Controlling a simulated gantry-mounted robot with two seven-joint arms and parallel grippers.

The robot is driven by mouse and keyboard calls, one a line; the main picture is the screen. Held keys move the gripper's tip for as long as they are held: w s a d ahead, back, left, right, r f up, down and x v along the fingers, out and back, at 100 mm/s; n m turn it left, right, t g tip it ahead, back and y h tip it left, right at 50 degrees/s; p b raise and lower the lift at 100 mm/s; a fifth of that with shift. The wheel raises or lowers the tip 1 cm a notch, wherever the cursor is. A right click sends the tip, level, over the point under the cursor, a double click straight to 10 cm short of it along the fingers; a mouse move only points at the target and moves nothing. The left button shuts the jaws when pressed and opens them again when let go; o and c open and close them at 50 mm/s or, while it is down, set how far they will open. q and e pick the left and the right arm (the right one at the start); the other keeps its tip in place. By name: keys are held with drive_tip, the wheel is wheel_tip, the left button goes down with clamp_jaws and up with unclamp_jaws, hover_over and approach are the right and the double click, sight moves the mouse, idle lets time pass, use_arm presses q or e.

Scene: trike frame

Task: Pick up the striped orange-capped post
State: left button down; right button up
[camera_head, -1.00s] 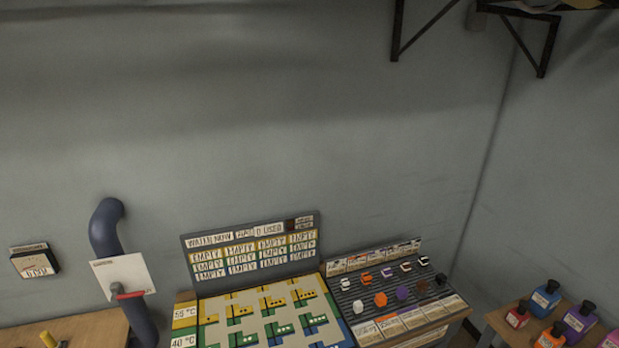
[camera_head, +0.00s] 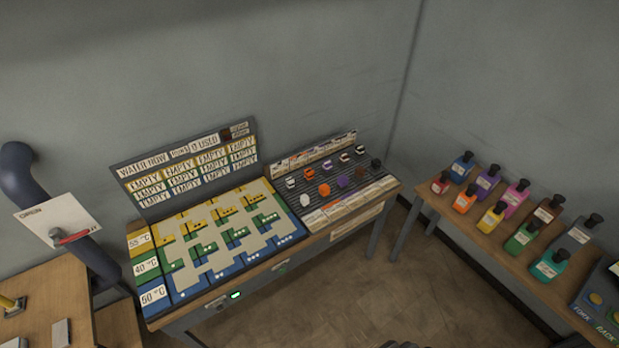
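Small capped posts stand in two rows on a dark ribbed rack (camera_head: 330,212) at the right end of the middle table. In the back row, a small post with an orange top and some white (camera_head: 310,173) is second from the left; it seems to be the striped orange-capped post, but its stripes are too small to make out. In front of it stands a plain orange piece (camera_head: 324,190). Neither of my grippers is in view.
A board of yellow, green and blue cells (camera_head: 225,238) lies left of the rack, with an upright label panel (camera_head: 190,165) behind. Coloured bottles stand on a wooden bench (camera_head: 470,226) at right. A blue pipe (camera_head: 20,165) stands at left. Open floor (camera_head: 350,295) lies in front.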

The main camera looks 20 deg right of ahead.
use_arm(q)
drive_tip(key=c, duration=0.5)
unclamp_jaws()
